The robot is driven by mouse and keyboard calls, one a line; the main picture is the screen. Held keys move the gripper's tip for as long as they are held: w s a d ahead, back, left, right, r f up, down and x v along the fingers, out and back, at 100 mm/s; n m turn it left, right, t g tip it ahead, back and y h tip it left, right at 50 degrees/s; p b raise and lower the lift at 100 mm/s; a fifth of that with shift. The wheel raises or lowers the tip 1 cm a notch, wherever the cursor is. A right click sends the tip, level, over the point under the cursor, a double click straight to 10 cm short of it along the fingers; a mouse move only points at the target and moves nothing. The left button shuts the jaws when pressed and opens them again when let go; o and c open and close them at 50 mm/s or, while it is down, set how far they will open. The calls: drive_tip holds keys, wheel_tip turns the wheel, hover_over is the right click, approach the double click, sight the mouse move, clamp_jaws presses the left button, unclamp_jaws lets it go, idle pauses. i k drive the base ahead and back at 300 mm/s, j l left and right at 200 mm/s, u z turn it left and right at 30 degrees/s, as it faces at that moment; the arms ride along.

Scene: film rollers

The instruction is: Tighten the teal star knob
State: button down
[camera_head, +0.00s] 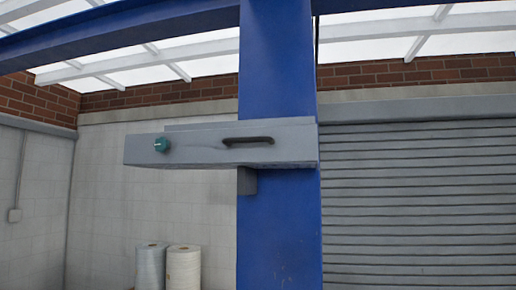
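The teal star knob (161,144) is small and sits on the front face of a grey box-like arm (205,153), near its left end. The grey arm sticks out to the left from a blue column. A dark bar handle (248,141) is on the same face, to the right of the knob. The knob is too small to tell how tight it is. My gripper is not in view.
The blue column (279,235) stands in the middle, under a blue overhead beam (130,31). Two film rolls, one pale (151,266) and one cream (184,268), stand low behind. A grey roller shutter (420,210) is at right. The space left of the grey arm looks clear.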

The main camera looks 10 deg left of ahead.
sight(161, 144)
drive_tip(key=i+j, duration=0.1)
drive_tip(key=i, duration=0.15)
drive_tip(key=i+u, duration=0.3)
drive_tip(key=i, duration=0.2)
drive_tip(key=i+u, duration=0.3)
drive_tip(key=i, duration=0.25)
